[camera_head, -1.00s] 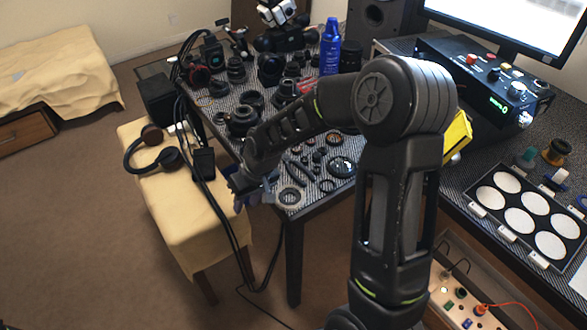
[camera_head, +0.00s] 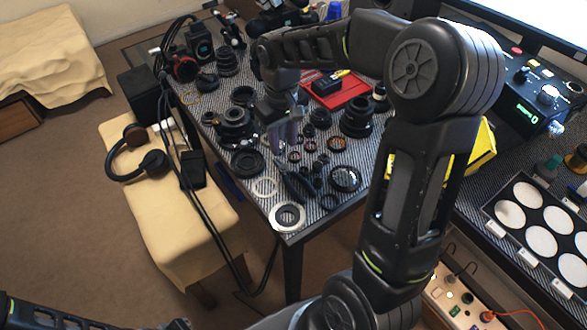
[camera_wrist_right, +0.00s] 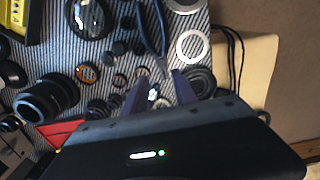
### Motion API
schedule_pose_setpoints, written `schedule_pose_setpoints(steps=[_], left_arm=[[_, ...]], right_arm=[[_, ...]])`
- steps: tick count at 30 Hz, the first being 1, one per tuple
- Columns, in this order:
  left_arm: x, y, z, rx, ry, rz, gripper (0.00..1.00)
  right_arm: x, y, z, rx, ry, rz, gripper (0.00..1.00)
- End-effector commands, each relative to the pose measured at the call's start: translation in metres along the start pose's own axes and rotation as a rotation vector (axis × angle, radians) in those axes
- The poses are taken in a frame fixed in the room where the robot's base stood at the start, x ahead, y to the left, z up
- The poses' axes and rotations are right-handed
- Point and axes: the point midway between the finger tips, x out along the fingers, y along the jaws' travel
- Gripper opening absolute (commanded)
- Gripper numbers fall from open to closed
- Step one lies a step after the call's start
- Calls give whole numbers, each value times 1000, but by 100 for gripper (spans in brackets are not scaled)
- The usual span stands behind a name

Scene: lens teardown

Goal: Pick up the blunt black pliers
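Dark pliers (camera_head: 297,183) lie on the striped table mat near its front corner, among lens rings. In the right wrist view the pliers (camera_wrist_right: 150,35) lie at the top middle, handles spread and pointing away. I cannot tell whether their tips are blunt. My right gripper (camera_head: 283,132) hangs over the mat, just behind the pliers in the head view. Its two fingers (camera_wrist_right: 160,88) are apart in the wrist view, with nothing held between them; the pliers' joined end is just beyond the fingertips. My left gripper is out of the picture; only part of that arm shows at bottom left.
A silver ring (camera_head: 287,217) lies at the table's front corner, and a dark-rimmed lens (camera_head: 345,178) lies right of the pliers. Several lens barrels (camera_head: 235,122) crowd the left side. A red tray (camera_head: 343,90) is behind. A cloth-covered bench (camera_head: 165,205) adjoins the table.

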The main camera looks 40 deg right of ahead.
Motion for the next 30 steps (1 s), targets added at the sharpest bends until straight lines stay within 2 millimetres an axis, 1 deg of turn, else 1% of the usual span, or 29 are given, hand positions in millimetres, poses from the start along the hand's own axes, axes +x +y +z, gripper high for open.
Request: schedule_pose_setpoints(steps=[6, 12, 15, 24, 26, 30], left_arm=[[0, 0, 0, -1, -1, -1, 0], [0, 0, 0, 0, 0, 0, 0], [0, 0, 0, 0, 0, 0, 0], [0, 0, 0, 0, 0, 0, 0], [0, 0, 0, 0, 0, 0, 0], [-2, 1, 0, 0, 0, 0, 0]], right_arm=[[2, 0, 0, 0, 0, 0, 33], [21, 0, 0, 0, -1, 0, 33], [27, 0, 0, -1, -1, 0, 33], [28, -1, 0, 0, 0, 0, 33], [32, -1, 1, -1, -1, 0, 33], [51, -3, 3, 0, -4, -2, 33]])
